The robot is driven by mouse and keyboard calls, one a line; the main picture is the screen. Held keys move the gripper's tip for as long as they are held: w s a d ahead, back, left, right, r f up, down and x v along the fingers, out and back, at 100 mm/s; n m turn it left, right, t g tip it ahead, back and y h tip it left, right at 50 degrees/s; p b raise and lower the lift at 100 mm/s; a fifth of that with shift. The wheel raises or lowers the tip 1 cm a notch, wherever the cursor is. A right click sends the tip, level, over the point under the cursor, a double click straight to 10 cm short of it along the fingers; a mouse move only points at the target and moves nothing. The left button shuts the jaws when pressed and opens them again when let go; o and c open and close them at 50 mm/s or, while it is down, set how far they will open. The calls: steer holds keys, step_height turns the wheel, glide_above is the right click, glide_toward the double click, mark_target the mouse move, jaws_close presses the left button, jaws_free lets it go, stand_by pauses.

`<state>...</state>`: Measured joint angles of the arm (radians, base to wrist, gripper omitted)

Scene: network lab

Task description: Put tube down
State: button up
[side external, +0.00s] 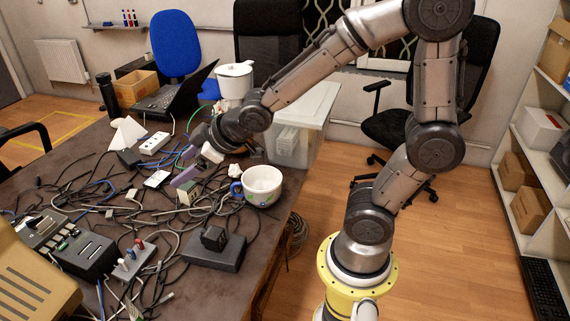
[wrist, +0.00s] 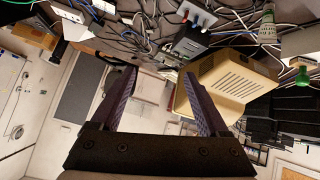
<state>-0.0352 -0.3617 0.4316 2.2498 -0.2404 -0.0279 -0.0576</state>
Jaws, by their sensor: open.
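My gripper (side external: 181,166) is low over the cluttered table in the side view, its purple fingers pointing left among the cables. In the wrist view its fingers (wrist: 157,75) are spread apart with nothing between them. I cannot clearly identify a tube in the side view. A pale tapered cylinder (wrist: 268,24) at the upper right of the wrist view may be the tube, but I cannot tell; it is apart from the fingers.
Tangled cables cover the dark table (side external: 200,289). A white mug (side external: 263,184) stands close to my gripper at the right. A clear plastic bin (side external: 300,120), a laptop (side external: 178,94) and a black bottle (side external: 109,96) stand behind. Several boxes with connectors crowd the front left.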

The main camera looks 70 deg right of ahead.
steer(key=s+r+m+g, duration=0.2)
steer(key=s, duration=0.8)
steer(key=s+d+r+m+g, duration=0.1)
steer(key=s+r+g, duration=0.1)
steer(key=s, duration=0.9)
steer(key=shift+d+m+h, duration=0.25)
steer(key=shift+m+h, duration=0.05)
steer(key=shift+m, duration=0.1)
